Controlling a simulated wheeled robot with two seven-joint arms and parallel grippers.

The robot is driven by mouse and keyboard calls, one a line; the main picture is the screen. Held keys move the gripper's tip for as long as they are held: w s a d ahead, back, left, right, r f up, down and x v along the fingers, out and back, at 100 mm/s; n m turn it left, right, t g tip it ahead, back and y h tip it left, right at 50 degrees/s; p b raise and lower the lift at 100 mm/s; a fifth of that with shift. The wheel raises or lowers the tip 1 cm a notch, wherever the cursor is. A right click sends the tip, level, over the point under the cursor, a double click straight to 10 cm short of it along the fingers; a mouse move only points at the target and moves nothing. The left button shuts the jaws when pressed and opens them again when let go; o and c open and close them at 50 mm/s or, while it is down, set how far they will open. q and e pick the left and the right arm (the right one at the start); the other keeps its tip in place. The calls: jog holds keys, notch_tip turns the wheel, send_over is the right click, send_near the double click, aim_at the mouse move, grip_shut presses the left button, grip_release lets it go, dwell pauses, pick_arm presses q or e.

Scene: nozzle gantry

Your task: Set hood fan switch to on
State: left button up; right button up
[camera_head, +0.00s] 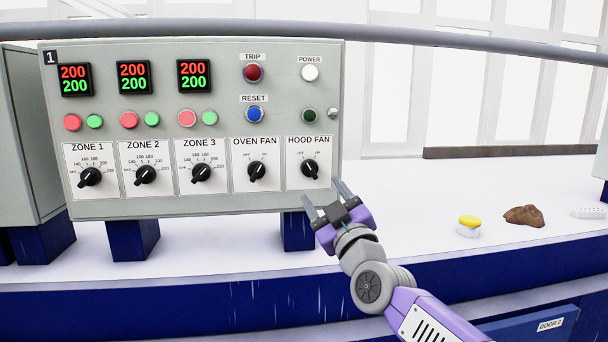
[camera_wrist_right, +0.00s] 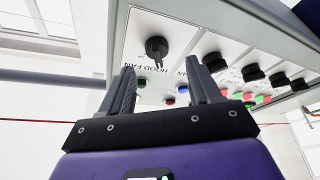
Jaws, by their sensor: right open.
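The hood fan switch (camera_head: 309,169) is a black rotary knob on a white plate labelled HOOD FAN, at the lower right of the grey control panel (camera_head: 225,120). Its small position marks are too fine to read surely. My right gripper (camera_head: 323,191) is open and empty, with its two dark fingers pointing up toward the panel, just below and right of the knob. In the right wrist view the hood fan switch (camera_wrist_right: 156,48) shows beyond and between the open fingertips (camera_wrist_right: 160,70), apart from them. My left gripper is not in view.
The oven fan knob (camera_head: 257,171) sits close left of the hood fan switch. A green button (camera_head: 309,115) and white power lamp (camera_head: 310,73) are above. A yellow-topped object (camera_head: 469,226) and a brown lump (camera_head: 524,216) lie on the white counter at right, otherwise largely clear.

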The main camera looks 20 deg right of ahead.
aim_at(313, 173)
jog(key=shift+r+p+x, duration=0.2)
jog(key=shift+p+x, duration=0.05)
jog(key=shift+x, duration=1.4)
jog(key=shift+r+p+x, duration=0.2)
jog(key=shift+p+x, duration=0.05)
jog(key=shift+x, duration=1.45)
jog(key=shift+s, duration=0.15)
jog(key=shift+c, duration=0.3)
jog(key=c, duration=0.9)
